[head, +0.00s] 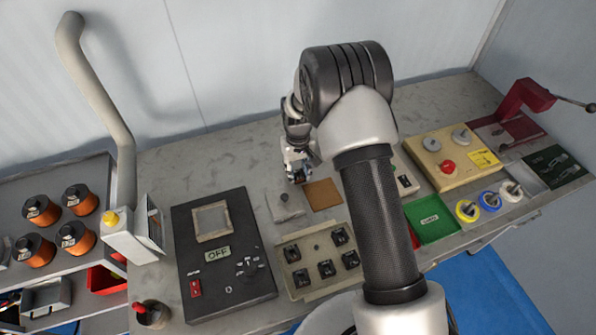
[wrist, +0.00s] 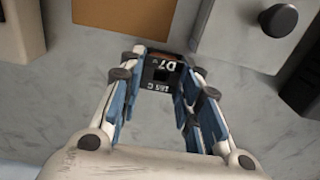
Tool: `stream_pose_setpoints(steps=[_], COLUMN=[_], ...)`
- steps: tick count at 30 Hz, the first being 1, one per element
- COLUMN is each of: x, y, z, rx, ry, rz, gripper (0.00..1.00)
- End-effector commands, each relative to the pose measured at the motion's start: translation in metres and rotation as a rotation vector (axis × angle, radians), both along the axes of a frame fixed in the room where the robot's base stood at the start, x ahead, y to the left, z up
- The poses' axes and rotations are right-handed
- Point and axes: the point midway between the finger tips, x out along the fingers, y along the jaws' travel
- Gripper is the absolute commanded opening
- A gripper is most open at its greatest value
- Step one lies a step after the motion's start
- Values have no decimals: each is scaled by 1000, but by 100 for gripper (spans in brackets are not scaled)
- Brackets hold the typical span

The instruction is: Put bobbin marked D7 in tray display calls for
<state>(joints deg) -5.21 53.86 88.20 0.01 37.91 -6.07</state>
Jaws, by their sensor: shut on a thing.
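In the wrist view my gripper (wrist: 160,80) is shut on a small black bobbin (wrist: 160,74). White lettering on the bobbin reads D7, with a smaller line below that looks like 155 C. In the head view my gripper (head: 298,170) hangs near the back of the bench, behind the brown square (head: 322,194); the bobbin is too small to read there. A green tray (head: 432,220) with a label sits right of my arm. A red tray (head: 411,236) is mostly hidden behind my arm.
A grey block (head: 285,207) with a knob is beside the brown square. A yellow control box (head: 450,160), coloured spools (head: 490,201) and a red hand-press (head: 524,97) stand at right. Copper coils (head: 80,199) sit at left.

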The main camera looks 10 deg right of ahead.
Motion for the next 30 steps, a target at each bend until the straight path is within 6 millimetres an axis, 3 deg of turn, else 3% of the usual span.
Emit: stream_pose_setpoints(steps=[1,2,10,22,30], x=[0,0,0,0,1], y=[0,0,0,0,0], z=[-3,-2,-2,6,58], rx=[0,0,0,0,1], ry=[0,0,1,0,-4], rz=[0,0,0,0,0], gripper=[4,33,51,51,51])
